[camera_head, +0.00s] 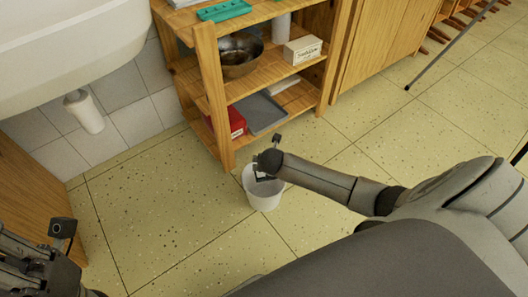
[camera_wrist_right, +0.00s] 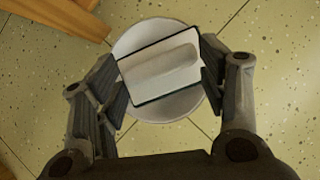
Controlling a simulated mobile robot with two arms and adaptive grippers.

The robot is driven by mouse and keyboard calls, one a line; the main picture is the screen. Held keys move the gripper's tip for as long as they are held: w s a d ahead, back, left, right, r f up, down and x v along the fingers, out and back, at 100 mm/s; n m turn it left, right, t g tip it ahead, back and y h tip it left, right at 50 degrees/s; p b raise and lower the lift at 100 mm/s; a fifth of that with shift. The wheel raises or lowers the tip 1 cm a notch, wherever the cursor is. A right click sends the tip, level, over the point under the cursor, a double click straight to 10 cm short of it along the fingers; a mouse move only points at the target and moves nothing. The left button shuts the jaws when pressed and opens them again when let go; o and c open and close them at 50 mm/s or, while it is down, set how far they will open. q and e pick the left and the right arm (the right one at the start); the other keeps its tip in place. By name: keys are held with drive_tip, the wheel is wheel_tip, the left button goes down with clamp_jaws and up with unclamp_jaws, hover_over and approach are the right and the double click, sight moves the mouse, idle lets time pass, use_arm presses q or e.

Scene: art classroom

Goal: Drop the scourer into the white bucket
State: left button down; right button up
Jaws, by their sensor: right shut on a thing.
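The white bucket (camera_head: 263,198) stands on the floor in front of the wooden shelf; its rim and inside also show in the right wrist view (camera_wrist_right: 160,113). My right gripper (camera_head: 266,168) is over the bucket's opening. In the right wrist view, its two fingers (camera_wrist_right: 163,82) are shut on the scourer (camera_wrist_right: 158,68), a pale grey block with a dark edge and a raised bar. The scourer covers much of the bucket's opening in that view. My left gripper (camera_head: 50,250) is at the lower left, away from the bucket, and its jaw gap is not clear.
The wooden shelf (camera_head: 215,100) behind the bucket holds a metal bowl (camera_head: 240,55), a box (camera_head: 302,50), a grey tray (camera_head: 260,112) and a red item (camera_head: 237,122). A sink (camera_head: 60,45) is at upper left. The floor left of the bucket is clear.

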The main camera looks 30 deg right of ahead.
drive_tip(key=o, duration=1.1)
drive_tip(key=shift+o, duration=0.2)
drive_tip(key=v, duration=1.2)
